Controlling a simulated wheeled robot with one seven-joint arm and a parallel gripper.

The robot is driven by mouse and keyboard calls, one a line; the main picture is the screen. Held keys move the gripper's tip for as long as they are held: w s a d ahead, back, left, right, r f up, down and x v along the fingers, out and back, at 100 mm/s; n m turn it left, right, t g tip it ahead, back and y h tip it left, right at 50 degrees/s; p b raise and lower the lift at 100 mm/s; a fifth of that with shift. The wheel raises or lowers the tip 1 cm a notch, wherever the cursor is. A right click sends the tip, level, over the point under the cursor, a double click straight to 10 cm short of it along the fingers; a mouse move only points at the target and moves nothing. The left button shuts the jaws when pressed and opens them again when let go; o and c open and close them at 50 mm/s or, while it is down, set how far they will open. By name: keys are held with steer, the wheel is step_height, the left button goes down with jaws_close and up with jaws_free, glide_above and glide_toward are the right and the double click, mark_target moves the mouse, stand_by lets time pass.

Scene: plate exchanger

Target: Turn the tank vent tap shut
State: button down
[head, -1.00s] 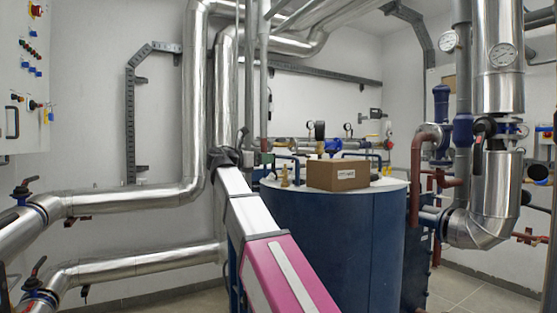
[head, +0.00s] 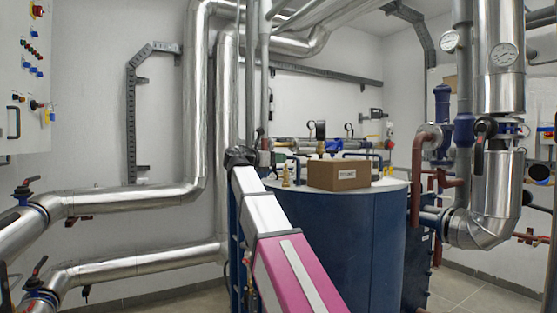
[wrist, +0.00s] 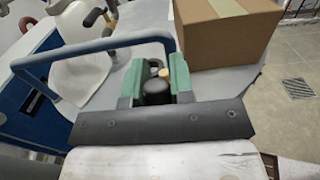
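In the head view, a small brass fitting (head: 286,176) stands on the pale lid of the blue tank (head: 335,230), left of a cardboard box. I cannot tell for sure whether it is the vent tap. In the wrist view, my gripper's green fingers (wrist: 156,68) stand apart. A dark rounded part and a small yellowish piece (wrist: 165,72) show between them; whether the fingers touch either is unclear. A blue bar handle (wrist: 100,50) runs close by at the left and behind the fingers. In the head view my fingers are hidden or too small to make out.
The cardboard box (head: 338,175) stands on the tank lid; in the wrist view the box (wrist: 228,35) is close to the right finger. A white rounded object (wrist: 85,45) with a brass-coloured fitting lies at upper left. Silver pipes (head: 120,200) run along the left wall.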

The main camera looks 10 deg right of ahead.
steer(key=shift+s, duration=0.1)
steer(key=s+d+f+m, duration=0.2)
steer(key=s+f+m, duration=0.4)
steer(key=m, duration=1.2)
steer(key=shift+s+f, duration=0.35)
steer(key=shift+f, duration=0.25)
steer(key=shift+d, duration=0.1)
steer(key=c, duration=1)
jaws_free()
steer(key=v, duration=1.1)
